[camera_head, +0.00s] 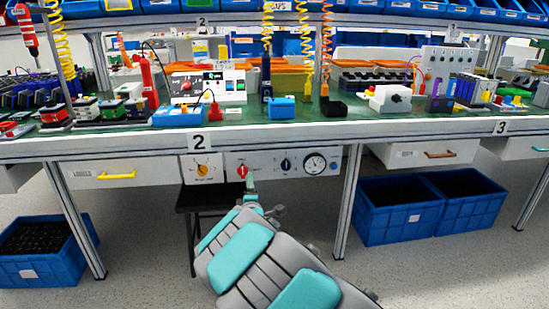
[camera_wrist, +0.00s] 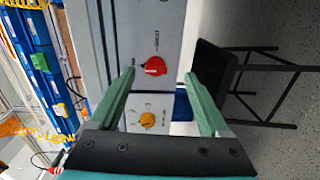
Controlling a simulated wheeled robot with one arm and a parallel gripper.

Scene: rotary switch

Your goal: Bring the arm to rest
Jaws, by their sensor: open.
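My gripper (camera_head: 251,180) is at the control panel (camera_head: 262,161) under the bench edge, close to the red rotary switch (camera_head: 242,171). In the wrist view, my gripper (camera_wrist: 160,74) has its two green fingers spread apart with nothing held between them. The red switch (camera_wrist: 154,67) shows between the fingertips, and I cannot tell whether the fingers touch it. An orange knob (camera_wrist: 147,120) shows closer to the gripper's base; in the head view this knob (camera_head: 202,170) is left of the red switch.
A dark blue knob (camera_head: 286,164) and a round gauge (camera_head: 315,163) are on the panel's right part. A black stool (camera_head: 206,197) stands under the panel. Blue crates (camera_head: 398,222) are on the floor at right, another (camera_head: 42,262) at left. Tools crowd the bench top (camera_head: 300,131).

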